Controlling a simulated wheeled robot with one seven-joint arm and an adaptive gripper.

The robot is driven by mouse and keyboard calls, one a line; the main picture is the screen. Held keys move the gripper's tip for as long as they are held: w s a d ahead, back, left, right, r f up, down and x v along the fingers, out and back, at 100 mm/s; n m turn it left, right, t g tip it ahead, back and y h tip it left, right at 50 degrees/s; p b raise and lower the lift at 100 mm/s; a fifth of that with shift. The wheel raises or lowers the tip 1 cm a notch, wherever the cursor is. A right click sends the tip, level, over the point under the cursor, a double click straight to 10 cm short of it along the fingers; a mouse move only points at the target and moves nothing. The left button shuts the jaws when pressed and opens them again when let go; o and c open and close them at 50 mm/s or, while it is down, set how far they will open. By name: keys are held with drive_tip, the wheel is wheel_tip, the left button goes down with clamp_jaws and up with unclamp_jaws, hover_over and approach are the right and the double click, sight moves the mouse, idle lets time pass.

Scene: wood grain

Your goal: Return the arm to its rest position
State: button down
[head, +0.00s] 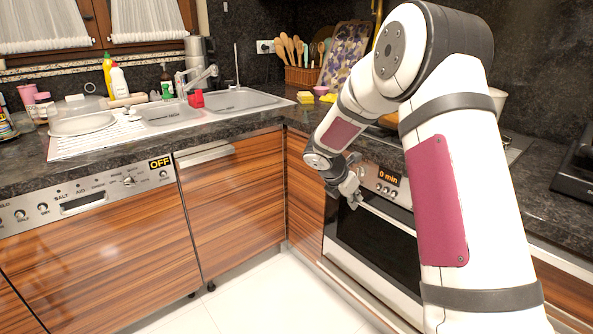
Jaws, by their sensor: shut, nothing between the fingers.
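My arm rises from the lower right of the head view and bends down at its elbow toward the oven. My gripper (354,199) is small and dark grey, pointing down in front of the oven's control panel. It is shut with nothing held. I cannot tell from this view whether it touches the oven's handle or front. The oven (375,242) has a dark door, which appears shut, and a display reading "0 min". Part of the oven is hidden behind my arm.
A dishwasher (107,245) with an "OFF" display is at left, its door shut. The dark counter (25,160) holds a sink (238,99), bottles and a white plate (82,124). A utensil basket (301,76) stands in the corner. The white floor (255,290) is clear.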

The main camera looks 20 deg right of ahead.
drive_tip(key=s+a+r+m+g, duration=0.1)
drive_tip(key=s+a+r+m, duration=0.4)
drive_tip(key=s+r, duration=0.4)
drive_tip(key=s+a+r+m, duration=0.2)
drive_tip(key=s+r+m, duration=0.45)
drive_tip(key=s, duration=0.35)
drive_tip(key=s+a+m+y, duration=0.3)
drive_tip(key=s+a+m, duration=0.3)
drive_tip(key=s, duration=0.7)
drive_tip(key=s+a+m+y, duration=0.45)
drive_tip(key=s+a, duration=0.35)
drive_tip(key=s, duration=0.5)
wheel_tip(320, 180, up, 18)
drive_tip(key=t+p, duration=0.2)
drive_tip(key=p, duration=1.4)
drive_tip(key=shift+w+d+r+t+h, duration=0.15)
drive_tip(key=shift+w+d+t+h, duration=0.1)
drive_tip(key=shift+t+h, duration=0.15)
